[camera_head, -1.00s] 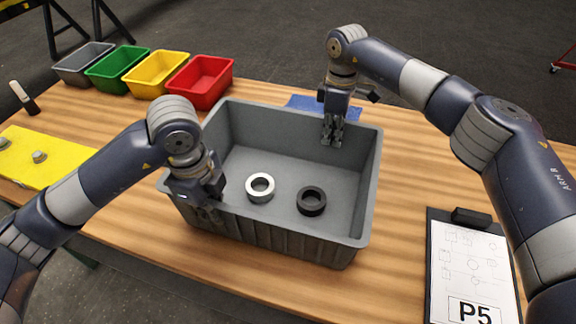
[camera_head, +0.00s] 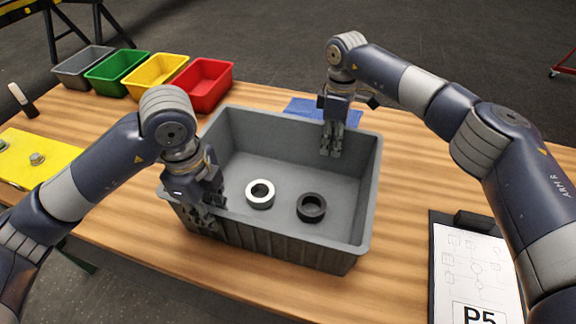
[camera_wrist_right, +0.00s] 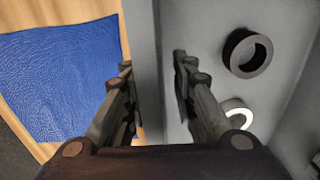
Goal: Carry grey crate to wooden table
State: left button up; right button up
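The grey crate (camera_head: 290,262) stands on the wooden table (camera_head: 410,190). It holds a white ring (camera_head: 260,194) and a black ring (camera_head: 311,207). My left gripper (camera_head: 207,212) is at the crate's near left wall, with its fingers around the rim; their spacing is hidden. My right gripper (camera_head: 332,145) is at the far wall. In the right wrist view, the right gripper (camera_wrist_right: 157,85) has one finger on each side of the crate wall (camera_wrist_right: 143,50); a gap shows on the inner side, so it looks open.
Grey, green, yellow and red bins (camera_head: 205,88) stand at the back left. A yellow plate (camera_head: 45,165) lies at the left. A blue cloth (camera_head: 300,107) lies behind the crate and a clipboard (camera_head: 450,285) at the right. Bare table lies right of the crate.

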pick_arm(q)
notch_tip(320, 180, up, 9)
jog(key=shift+s, duration=0.25)
pick_arm(e)
notch_tip(320, 180, up, 12)
jog(key=shift+w+d, duration=0.15)
jog(key=shift+w, duration=0.15)
pick_arm(q)
jog(key=shift+a+r, duration=0.1)
dwell(0.5)
